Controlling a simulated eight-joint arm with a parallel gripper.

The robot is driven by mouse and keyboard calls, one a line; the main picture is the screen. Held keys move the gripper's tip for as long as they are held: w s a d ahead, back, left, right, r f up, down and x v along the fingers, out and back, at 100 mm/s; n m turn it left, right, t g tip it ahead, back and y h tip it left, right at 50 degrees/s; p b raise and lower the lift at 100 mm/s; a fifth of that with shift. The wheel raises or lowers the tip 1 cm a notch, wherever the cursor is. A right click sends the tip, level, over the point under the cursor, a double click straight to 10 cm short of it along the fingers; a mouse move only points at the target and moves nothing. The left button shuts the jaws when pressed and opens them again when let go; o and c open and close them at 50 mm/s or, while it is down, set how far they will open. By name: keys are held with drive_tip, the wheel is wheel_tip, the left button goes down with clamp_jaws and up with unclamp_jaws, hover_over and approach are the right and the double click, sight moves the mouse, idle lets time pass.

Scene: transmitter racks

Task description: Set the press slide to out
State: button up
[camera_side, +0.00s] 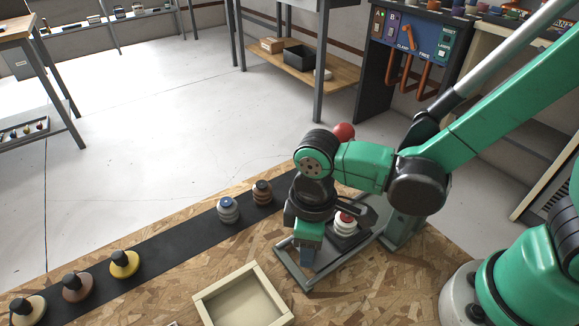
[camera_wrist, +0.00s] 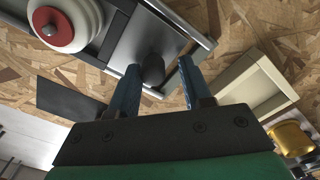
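The press slide is a grey plate (camera_wrist: 140,40) with a dark round knob (camera_wrist: 152,68), set between rails in the wrist view. A white ringed piece with a red top (camera_wrist: 52,28) sits at its upper left; it also shows in the side view (camera_side: 344,225). My gripper (camera_wrist: 159,66) is open, with its blue fingers on either side of the knob. A gap shows between the knob and the right finger; contact on the left is unclear. In the side view my gripper (camera_side: 306,258) is low over the near end of the press frame (camera_side: 292,272), and hides the knob.
A shallow wooden tray (camera_side: 205,304) lies left of the press frame. A dark strip (camera_side: 165,248) on the chipboard table bears several ringed and knobbed pieces. A red ball (camera_side: 343,132) shows behind my wrist, by the press.

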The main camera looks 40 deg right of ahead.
sight(334, 217)
drive_tip(key=shift+o, duration=0.4)
drive_tip(key=shift+d, duration=0.1)
drive_tip(key=shift+r, duration=2.85)
drive_tip(key=w+d+r+m+t, duration=0.1)
drive_tip(key=d+r+m+t, duration=0.2)
drive_tip(key=d, duration=0.4)
drive_tip(key=w+d+r+m+t, duration=0.1)
drive_tip(key=d+r+m+t, duration=0.2)
drive_tip(key=d+m, duration=0.3)
drive_tip(key=shift+w+d+t, duration=0.35)
drive_tip(key=shift+d+t, duration=0.25)
